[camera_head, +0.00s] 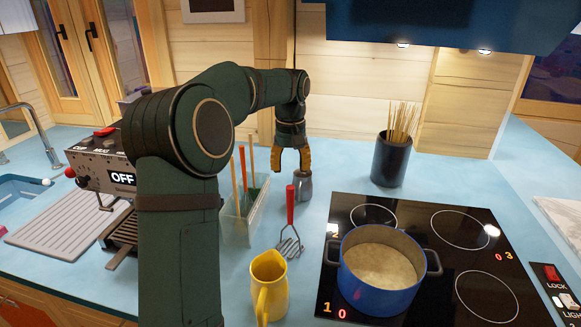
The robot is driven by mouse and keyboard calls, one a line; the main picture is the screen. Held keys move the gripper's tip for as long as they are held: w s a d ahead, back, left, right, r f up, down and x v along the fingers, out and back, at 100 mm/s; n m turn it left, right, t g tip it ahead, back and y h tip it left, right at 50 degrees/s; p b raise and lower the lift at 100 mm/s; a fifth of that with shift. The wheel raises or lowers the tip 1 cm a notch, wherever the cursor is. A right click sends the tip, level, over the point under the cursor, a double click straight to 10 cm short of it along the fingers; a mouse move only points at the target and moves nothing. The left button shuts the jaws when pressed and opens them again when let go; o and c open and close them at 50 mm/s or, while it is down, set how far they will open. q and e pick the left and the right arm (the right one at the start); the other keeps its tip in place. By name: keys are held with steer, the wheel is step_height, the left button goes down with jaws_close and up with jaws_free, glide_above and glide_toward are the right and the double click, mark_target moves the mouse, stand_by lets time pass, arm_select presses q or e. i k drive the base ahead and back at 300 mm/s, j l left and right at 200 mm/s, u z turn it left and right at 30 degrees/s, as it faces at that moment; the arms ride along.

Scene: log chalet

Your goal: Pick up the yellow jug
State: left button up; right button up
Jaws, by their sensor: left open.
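The yellow jug (270,285) stands upright on the blue counter at the bottom middle, left of the cooktop. Its handle faces toward me. My left gripper (292,170) hangs over the counter at the back, pointing down, with its orange-padded fingers open. It is well behind the jug and not touching it. A small grey metal pot-like item (302,187) is just below and behind the fingertips; I cannot tell the exact gap. My right gripper is not in view.
A red-handled masher (290,240) lies between the gripper and jug. A blue pot (380,292) stands on the black cooktop (462,265). A dark holder (390,163) with sticks is behind.

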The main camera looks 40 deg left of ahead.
mark_target(270, 284)
steer(key=k+l, duration=0.8)
steer(key=l, duration=0.2)
